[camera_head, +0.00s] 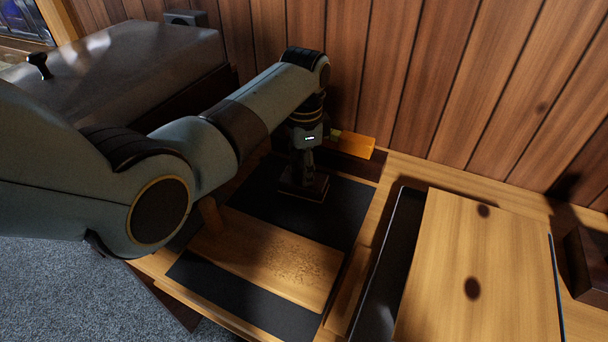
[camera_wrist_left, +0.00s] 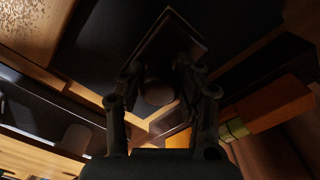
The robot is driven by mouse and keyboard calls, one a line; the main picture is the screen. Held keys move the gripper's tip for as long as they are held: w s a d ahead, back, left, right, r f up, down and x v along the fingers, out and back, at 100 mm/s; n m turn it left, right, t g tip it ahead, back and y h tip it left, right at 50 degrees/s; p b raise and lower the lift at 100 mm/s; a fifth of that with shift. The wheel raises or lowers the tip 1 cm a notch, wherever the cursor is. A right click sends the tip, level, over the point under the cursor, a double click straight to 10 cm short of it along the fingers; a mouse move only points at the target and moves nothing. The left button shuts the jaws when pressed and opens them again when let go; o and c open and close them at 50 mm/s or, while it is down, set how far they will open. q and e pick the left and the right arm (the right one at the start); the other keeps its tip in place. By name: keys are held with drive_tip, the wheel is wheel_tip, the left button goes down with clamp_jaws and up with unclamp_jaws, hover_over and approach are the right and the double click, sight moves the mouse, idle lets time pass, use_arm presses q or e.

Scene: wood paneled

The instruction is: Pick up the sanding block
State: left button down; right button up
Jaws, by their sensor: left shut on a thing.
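My left gripper (camera_head: 304,172) points down over the black mat (camera_head: 345,212) near the back wall. It is shut on the sanding block (camera_head: 303,188), a small dark brown block with lighter edges. In the left wrist view the block (camera_wrist_left: 172,35) sits between the fingertips of my left gripper (camera_wrist_left: 158,70), in deep shadow. The fingers cover part of it. I cannot tell whether the block touches the mat or hangs just above it. My right gripper is not in view.
A wooden board (camera_head: 265,258) with a speckled patch lies on the mat in front of the block. An orange item (camera_head: 352,144) lies behind, by the paneled wall. A wooden panel (camera_head: 478,270) stands at the right. A grey case (camera_head: 130,75) is at back left.

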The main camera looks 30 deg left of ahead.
use_arm(q)
drive_tip(key=r, duration=0.2)
drive_tip(key=d+r, duration=0.1)
drive_tip(key=shift+w+b, duration=0.35)
drive_tip(key=w+d+r+b, duration=0.3)
drive_tip(key=w+d+r, duration=0.2)
drive_tip(key=d, duration=0.4)
drive_tip(key=shift+w+r, duration=0.25)
drive_tip(key=shift+r, duration=0.35)
drive_tip(key=c, duration=1.4)
unclamp_jaws()
drive_tip(key=shift+c, duration=0.2)
drive_tip(key=shift+w, duration=0.1)
drive_tip(key=c, duration=0.5)
